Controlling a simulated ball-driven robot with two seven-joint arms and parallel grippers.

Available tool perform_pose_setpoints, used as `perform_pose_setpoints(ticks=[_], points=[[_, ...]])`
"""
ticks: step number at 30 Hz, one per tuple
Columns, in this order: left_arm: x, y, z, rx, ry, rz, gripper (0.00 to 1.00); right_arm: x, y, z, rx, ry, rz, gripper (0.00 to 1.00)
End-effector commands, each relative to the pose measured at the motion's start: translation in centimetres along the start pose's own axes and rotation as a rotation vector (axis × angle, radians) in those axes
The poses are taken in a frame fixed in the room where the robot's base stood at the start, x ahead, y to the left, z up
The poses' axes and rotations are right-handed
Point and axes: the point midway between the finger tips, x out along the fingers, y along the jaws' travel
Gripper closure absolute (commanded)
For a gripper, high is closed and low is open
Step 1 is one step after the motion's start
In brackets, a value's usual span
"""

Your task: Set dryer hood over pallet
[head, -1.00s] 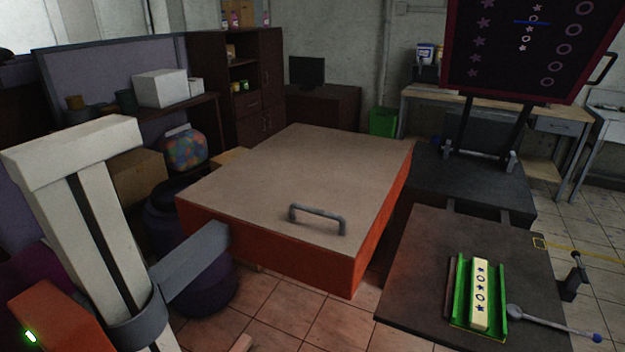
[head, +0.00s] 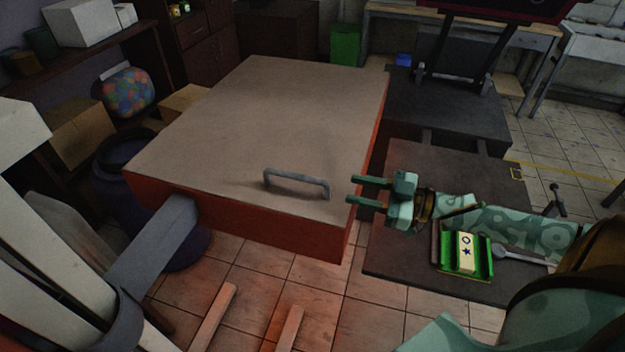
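The dryer hood (head: 265,120) is a large flat box with a beige top and orange-red sides. A grey bar handle (head: 297,178) stands on its top near the front right. A grey arm at left joins it to a white stand (head: 40,240). A dark flat board (head: 400,250), apparently the pallet, lies to its right and is uncovered. A green holder (head: 483,262) with a printed cream block (head: 466,251) sits on it. My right gripper (head: 353,190) is open and empty, its two fingers pointing left just right of the handle, apart from it. My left gripper is not in view.
A grey-handled tool (head: 520,255) lies beside the green holder, partly behind my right arm. A second dark board (head: 445,110) and a raised screen frame (head: 500,8) stand behind. A dark purple barrel (head: 125,205) is left of the hood.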

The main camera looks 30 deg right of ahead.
Motion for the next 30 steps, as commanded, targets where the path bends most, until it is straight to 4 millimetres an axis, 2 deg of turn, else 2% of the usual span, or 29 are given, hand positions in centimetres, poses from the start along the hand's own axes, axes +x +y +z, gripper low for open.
perform_pose_setpoints(ticks=[1, 6, 12, 18, 26, 29, 30], points=[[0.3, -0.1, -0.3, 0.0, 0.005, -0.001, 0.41, 1.3, 0.1, 0.0, -0.003, 0.006, 0.0, 0.64], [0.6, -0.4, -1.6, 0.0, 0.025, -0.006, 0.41, 5.3, 0.1, -0.1, -0.004, 0.005, 0.001, 0.64], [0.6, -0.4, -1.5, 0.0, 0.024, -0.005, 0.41, 8.8, 0.1, 0.0, -0.002, 0.001, 0.002, 0.64], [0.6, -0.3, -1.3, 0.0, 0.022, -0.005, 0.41, 10.3, 0.0, 0.0, 0.0, -0.001, 0.001, 0.64], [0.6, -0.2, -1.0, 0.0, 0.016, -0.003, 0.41, 10.5, 0.0, 0.1, -0.001, -0.003, 0.001, 0.64], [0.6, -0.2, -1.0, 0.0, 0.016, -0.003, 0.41, 10.4, 0.0, 0.1, -0.001, -0.002, 0.001, 0.86], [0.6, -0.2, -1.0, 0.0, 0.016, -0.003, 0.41, 10.4, 0.0, 0.1, -0.001, -0.003, 0.001, 0.97]])
